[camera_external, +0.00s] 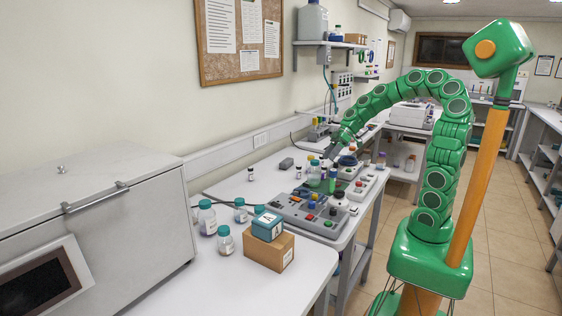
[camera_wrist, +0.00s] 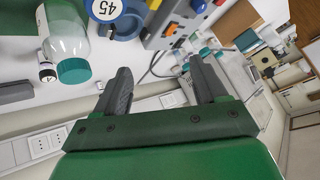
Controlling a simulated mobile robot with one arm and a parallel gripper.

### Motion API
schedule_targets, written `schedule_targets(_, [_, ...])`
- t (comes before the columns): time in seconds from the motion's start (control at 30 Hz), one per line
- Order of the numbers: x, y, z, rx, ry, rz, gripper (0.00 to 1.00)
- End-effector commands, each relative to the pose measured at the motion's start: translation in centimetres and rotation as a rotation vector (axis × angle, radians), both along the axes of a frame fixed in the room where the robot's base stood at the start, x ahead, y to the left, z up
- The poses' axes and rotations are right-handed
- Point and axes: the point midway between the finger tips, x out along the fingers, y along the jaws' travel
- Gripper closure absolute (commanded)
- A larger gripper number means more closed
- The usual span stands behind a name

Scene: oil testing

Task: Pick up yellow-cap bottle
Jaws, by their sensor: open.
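My gripper (camera_external: 331,151) hangs low over the far part of the bench, among bottles and test devices. In the wrist view its two dark fingers (camera_wrist: 160,75) stand wide apart with nothing between them. I cannot clearly make out a yellow-cap bottle in either view. A small yellow spot (camera_external: 311,197) on the grey device looks like a knob or cap; I cannot tell which.
A grey panel device (camera_external: 300,212) with coloured knobs fills the middle of the bench. A large grey cabinet (camera_external: 95,235) is at the left.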

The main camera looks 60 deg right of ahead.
Motion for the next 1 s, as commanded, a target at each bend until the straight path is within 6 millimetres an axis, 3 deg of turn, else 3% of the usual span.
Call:
schedule_targets(0.1, [3.3, -3.1, -0.5, 0.041, -0.097, -0.022, 0.29])
schedule_targets(0.3, [8.0, -9.8, -1.8, 0.064, -0.269, -0.087, 0.29])
schedule_targets(0.5, [11.0, -17.6, -4.1, 0.036, -0.411, -0.179, 0.29])
schedule_targets(0.6, [11.6, -20.6, -5.2, 0.016, -0.454, -0.214, 0.29])
schedule_targets(0.8, [12.1, -23.3, -6.5, -0.008, -0.492, -0.247, 0.29])
schedule_targets(1.0, [13.1, -22.7, -7.2, -0.011, -0.494, -0.247, 0.29])
